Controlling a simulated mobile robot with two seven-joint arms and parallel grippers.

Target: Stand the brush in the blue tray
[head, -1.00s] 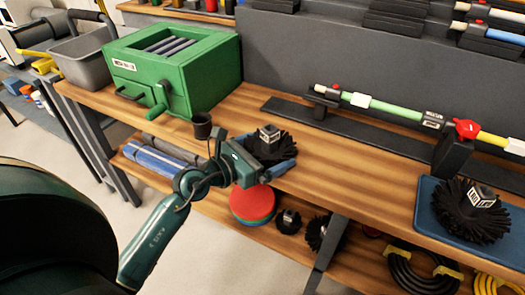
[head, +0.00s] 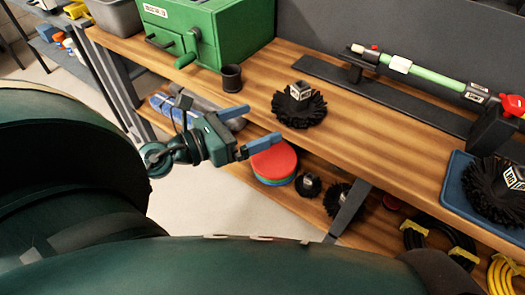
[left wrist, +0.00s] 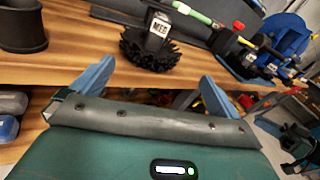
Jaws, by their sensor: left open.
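A black round brush (head: 299,108) with a white-labelled block on top stands on the wooden bench, bristles down. It also shows in the left wrist view (left wrist: 148,52), beyond and between the fingers. My left gripper (head: 262,127) is open and empty in front of the bench edge, apart from that brush. The blue tray (head: 454,203) lies on the bench at the right. A second similar black brush (head: 494,192) stands in it, bristles down, cut off by the picture edge. My right gripper is not in view.
A black cup (head: 231,78) and a green box (head: 205,30) stand left of the free brush. A black rail (head: 400,92) carrying a green rod (head: 435,78) runs along the back. Bare bench lies between the brush and the tray. A lower shelf holds red and green discs (head: 273,162).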

